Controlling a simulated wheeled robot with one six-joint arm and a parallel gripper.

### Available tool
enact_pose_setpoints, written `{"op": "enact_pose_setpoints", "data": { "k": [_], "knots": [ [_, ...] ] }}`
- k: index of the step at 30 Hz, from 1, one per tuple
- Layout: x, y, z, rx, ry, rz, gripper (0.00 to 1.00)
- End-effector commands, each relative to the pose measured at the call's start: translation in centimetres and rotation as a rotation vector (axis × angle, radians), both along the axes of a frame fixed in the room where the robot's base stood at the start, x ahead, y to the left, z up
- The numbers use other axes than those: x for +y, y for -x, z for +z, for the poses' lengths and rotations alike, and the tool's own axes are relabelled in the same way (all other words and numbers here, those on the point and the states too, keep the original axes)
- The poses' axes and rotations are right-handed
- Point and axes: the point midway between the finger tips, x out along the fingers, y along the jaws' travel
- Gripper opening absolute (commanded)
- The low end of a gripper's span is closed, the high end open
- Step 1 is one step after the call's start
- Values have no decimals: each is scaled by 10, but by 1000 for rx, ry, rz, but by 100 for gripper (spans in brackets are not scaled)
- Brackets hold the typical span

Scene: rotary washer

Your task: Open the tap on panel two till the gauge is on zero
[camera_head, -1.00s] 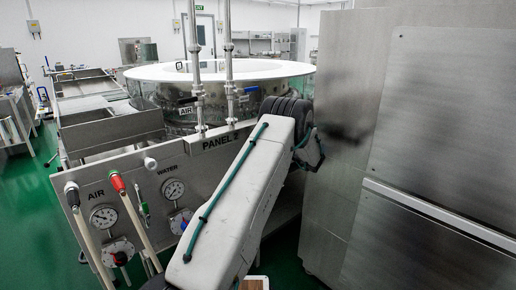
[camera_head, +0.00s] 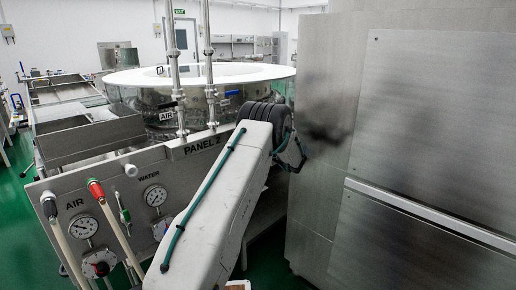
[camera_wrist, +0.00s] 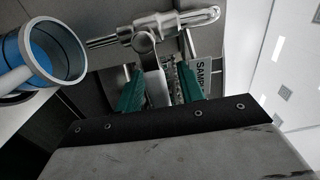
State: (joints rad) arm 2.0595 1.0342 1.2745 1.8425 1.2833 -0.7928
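Panel two, a steel plate marked PANEL 2 (camera_head: 203,147), stands at left in the head view. It has an AIR gauge (camera_head: 83,227) and a WATER gauge (camera_head: 155,195), whose needles are too small to read. A metal tap (camera_wrist: 150,35) with a long lever shows at the top of the wrist view, in front of a SAMPLE label (camera_wrist: 203,75). My gripper (camera_wrist: 160,85) has two green fingers, spread apart, with the tap's metal stem between them. I cannot tell whether they touch it. The head view hides my gripper behind my arm.
The round washer (camera_head: 200,95) stands behind the panel. A large steel cabinet (camera_head: 430,130) fills the right. Hoses with red (camera_head: 96,190) and black ends lean at the panel.

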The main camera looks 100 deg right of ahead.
Motion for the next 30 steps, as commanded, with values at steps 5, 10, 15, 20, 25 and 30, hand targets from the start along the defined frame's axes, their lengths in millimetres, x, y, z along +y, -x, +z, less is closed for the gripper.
{"op": "enact_pose_setpoints", "data": {
  "k": [5, 10, 15, 20, 25, 30],
  "knots": [
    [11, 11, 1, -1, 1, -2, 38],
    [35, 30, 0, -1, -1, -3, 38],
    [53, 44, 0, 1, -1, -1, 38],
    [60, 49, 0, 0, 0, 0, 38],
    [60, 49, 0, 0, 0, 0, 38],
    [60, 49, 0, 0, 0, 0, 38]
  ]
}}
